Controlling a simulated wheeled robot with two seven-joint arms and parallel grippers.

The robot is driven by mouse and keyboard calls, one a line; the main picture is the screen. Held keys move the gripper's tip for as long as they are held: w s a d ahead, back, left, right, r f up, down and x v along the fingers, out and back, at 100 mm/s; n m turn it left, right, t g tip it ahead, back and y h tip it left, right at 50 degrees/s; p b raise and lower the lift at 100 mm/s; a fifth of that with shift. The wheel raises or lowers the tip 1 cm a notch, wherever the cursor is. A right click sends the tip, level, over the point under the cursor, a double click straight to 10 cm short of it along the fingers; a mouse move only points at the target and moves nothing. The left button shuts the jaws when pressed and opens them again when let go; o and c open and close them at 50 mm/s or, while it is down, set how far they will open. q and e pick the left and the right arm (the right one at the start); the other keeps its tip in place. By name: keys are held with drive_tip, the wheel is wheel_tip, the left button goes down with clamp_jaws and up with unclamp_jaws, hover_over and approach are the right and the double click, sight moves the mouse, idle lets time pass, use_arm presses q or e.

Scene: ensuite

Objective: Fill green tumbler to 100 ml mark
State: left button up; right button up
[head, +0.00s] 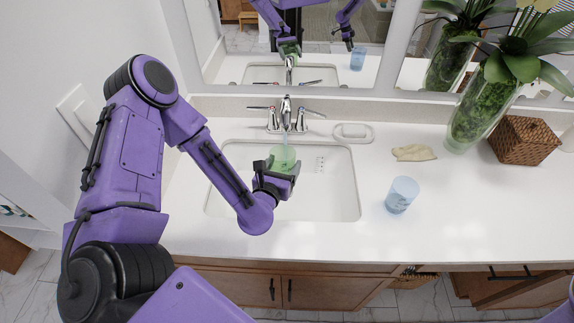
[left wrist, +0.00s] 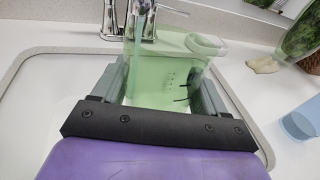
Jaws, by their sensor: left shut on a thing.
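The green tumbler (head: 283,157) is over the sink (head: 336,185), below the faucet (head: 287,117). My left gripper (head: 277,178) is shut on it. In the left wrist view the tumbler (left wrist: 168,75) stands between the two fingers (left wrist: 165,98), with dark measuring marks on its side. A bluish stream of water (left wrist: 140,48) comes down from the faucet (left wrist: 142,15) at the tumbler. The water level inside is not clear to me. My right gripper does not show directly; an arm appears in the mirror only.
A blue cup (head: 401,195) stands on the counter right of the sink. The front counter (head: 300,246) is clear.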

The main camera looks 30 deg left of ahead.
use_arm(q)
drive_tip(key=f+b, duration=0.1)
drive_tip(key=f, duration=0.1)
drive_tip(key=f+b, duration=0.1)
drive_tip(key=f, duration=0.1)
drive_tip(key=w+f+b, duration=0.1)
drive_tip(key=f+b, duration=0.1)
drive_tip(key=shift+a+f, duration=0.2)
drive_tip(key=shift+a, duration=0.05)
drive_tip(key=shift+w+a+r+p, duration=0.2)
drive_tip(key=shift+w+a, duration=0.2)
drive_tip(key=shift+w, duration=0.25)
drive_tip(key=shift+w+a+r+p, duration=0.1)
drive_tip(key=shift+w+a+r, duration=0.1)
drive_tip(key=shift+w+a, duration=0.3)
drive_tip(key=shift+w+d, duration=0.1)
drive_tip(key=shift+w, duration=0.05)
drive_tip(key=w+a+b, duration=0.2)
drive_tip(key=w+a, duration=0.2)
drive_tip(key=w, duration=0.3)
drive_tip(key=shift+w+a+b, duration=0.3)
drive_tip(key=shift+a, duration=0.05)
idle(2.4)
